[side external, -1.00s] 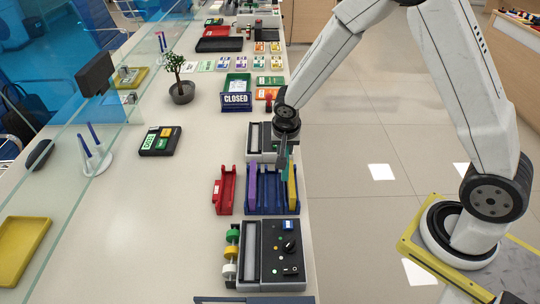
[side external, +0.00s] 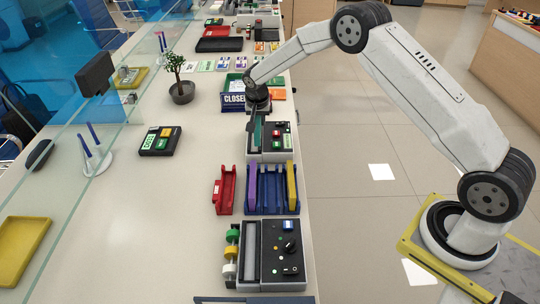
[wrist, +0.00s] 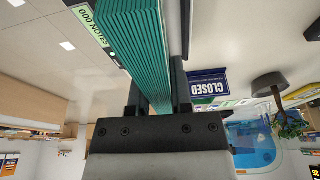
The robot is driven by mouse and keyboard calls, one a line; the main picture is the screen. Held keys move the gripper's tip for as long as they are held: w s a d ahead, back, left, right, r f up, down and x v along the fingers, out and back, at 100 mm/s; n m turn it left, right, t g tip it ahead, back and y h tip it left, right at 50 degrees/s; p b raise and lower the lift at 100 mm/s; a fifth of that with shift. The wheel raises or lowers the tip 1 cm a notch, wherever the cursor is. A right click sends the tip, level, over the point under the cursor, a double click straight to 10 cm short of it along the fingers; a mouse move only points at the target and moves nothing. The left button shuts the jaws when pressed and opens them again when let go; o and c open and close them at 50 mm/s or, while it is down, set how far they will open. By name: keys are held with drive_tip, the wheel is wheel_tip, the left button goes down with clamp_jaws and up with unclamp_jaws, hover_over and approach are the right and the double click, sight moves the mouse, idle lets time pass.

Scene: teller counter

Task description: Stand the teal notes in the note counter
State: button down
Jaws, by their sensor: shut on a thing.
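My gripper (side external: 256,114) is shut on the teal notes (side external: 257,132), which hang on edge below it in the side view. The blue rack (side external: 271,210) holds a purple bundle (side external: 252,187) and a yellow bundle (side external: 291,187).
A blue CLOSED sign (side external: 232,102) stands just behind my gripper. A red holder (side external: 225,190) sits left of the rack. A second machine (side external: 283,250) with a dial stands in front. A potted plant (side external: 182,92) is at the left. The counter's middle left is mostly clear.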

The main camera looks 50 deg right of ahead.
drive_tip(key=w+d+f, duration=0.1)
drive_tip(key=w+d, duration=0.2)
drive_tip(key=w, duration=0.2)
drive_tip(key=shift+w, duration=0.15)
drive_tip(key=shift+f, duration=0.25)
drive_tip(key=shift+f, duration=1.75)
drive_tip(key=shift+f, duration=1.1)
idle(0.3)
drive_tip(key=shift+c, duration=2.2)
unclamp_jaws()
